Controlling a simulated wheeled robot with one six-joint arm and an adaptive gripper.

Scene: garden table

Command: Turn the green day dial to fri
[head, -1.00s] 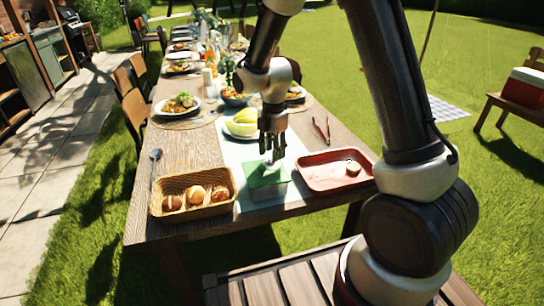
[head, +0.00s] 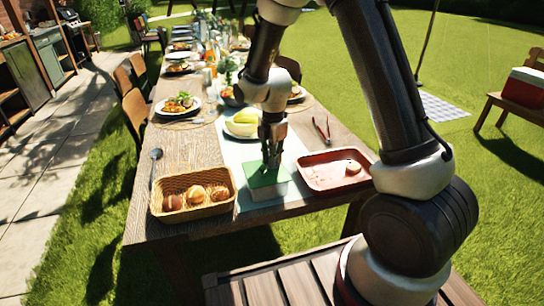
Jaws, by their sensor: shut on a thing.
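A small box (head: 262,194) with a green top (head: 258,177) stands on the pale runner near the table's front edge, between the bread basket and the red tray. My gripper (head: 271,164) points straight down at the right part of the green top. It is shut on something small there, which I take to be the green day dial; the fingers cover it. The dial's day marks and its present setting are too small to read in this view.
A wicker basket (head: 228,187) with bread rolls stands left of the box. A red tray (head: 318,184) with a small round thing on it stands to the right. Red-handled tongs (head: 322,130), a plate of yellow fruit (head: 243,127) and a spoon (head: 154,162) lie further back.

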